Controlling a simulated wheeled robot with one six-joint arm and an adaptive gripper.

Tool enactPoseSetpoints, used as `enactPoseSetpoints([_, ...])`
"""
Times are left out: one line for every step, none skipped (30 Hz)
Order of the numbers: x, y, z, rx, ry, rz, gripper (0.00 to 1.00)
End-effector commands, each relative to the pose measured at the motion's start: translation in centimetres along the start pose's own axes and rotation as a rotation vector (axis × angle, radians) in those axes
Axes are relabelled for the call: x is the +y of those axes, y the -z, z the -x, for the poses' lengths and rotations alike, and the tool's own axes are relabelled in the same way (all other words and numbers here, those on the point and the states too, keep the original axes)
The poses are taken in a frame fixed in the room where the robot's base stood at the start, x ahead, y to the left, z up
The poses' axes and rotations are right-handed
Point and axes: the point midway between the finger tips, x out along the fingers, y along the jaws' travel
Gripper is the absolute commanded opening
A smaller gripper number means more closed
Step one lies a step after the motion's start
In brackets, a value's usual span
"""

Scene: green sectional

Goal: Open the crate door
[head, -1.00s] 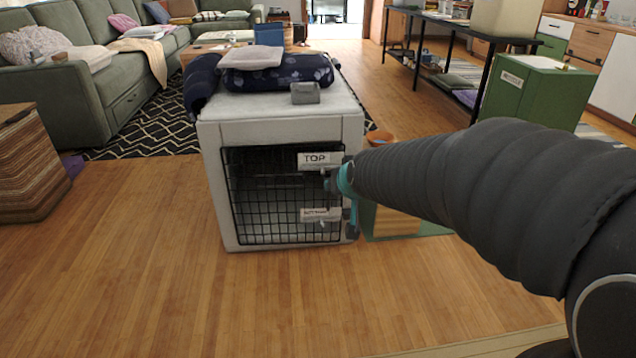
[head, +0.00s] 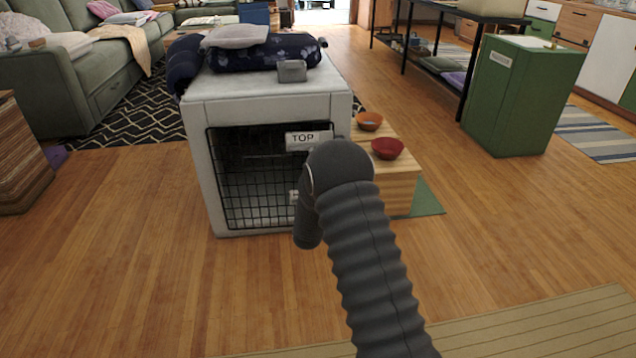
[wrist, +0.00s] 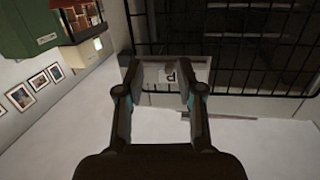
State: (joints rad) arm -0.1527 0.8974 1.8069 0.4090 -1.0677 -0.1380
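The crate (head: 200,150) is a white-grey box with a black wire door (head: 245,190) on its front. The door looks closed in its frame. A "TOP" label (head: 303,139) is at the door's upper right. A lower label (head: 293,196) is mostly hidden behind my arm. My gripper is hidden behind my arm in the head view. In the wrist view my gripper (wrist: 160,78) has its fingers apart, close to the wire door (wrist: 240,40). A pale plate with a small dark mark (wrist: 171,76) shows between the fingers; I cannot tell whether they touch it.
A wooden stand (head: 402,188) with an orange bowl (head: 369,121) and a red bowl (head: 387,148) is right of the crate. Dark cushions (head: 270,65) and a small grey box (head: 292,70) lie on top. A green cabinet (head: 520,95) stands farther right. The floor front left is clear.

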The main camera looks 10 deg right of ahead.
Motion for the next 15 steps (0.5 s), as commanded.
enactPoseSetpoints([0.1, -1.9, -0.2, 0.018, -0.012, 0.008, 0.37])
enactPoseSetpoints([0.1, -2.7, -0.3, 0.03, -0.019, 0.012, 0.37])
enactPoseSetpoints([0.2, -3.5, -0.4, 0.046, -0.026, 0.016, 0.37])
enactPoseSetpoints([0.3, -3.9, -0.4, 0.058, -0.031, 0.019, 0.37])
enactPoseSetpoints([0.3, -4.4, -0.4, 0.066, -0.035, 0.022, 0.37])
enactPoseSetpoints([0.4, -4.9, -0.4, 0.076, -0.04, 0.025, 0.37])
enactPoseSetpoints([0.4, -5.1, -0.4, 0.083, -0.043, 0.027, 0.37])
enactPoseSetpoints([0.5, -5.4, -0.4, 0.088, -0.045, 0.029, 0.37])
enactPoseSetpoints([0.5, -5.6, -0.5, 0.093, -0.048, 0.03, 0.37])
enactPoseSetpoints([0.5, -5.6, -0.6, 0.096, -0.049, 0.031, 0.37])
enactPoseSetpoints([0.6, -5.7, -0.7, 0.098, -0.051, 0.031, 0.37])
enactPoseSetpoints([0.6, -5.7, -1.0, 0.1, -0.051, 0.031, 0.37])
enactPoseSetpoints([0.6, -5.7, -1.2, 0.1, -0.052, 0.031, 0.37])
enactPoseSetpoints([0.7, -5.6, -1.5, 0.1, -0.052, 0.031, 0.37])
enactPoseSetpoints([0.7, -5.6, -2.0, 0.101, -0.052, 0.031, 0.37])
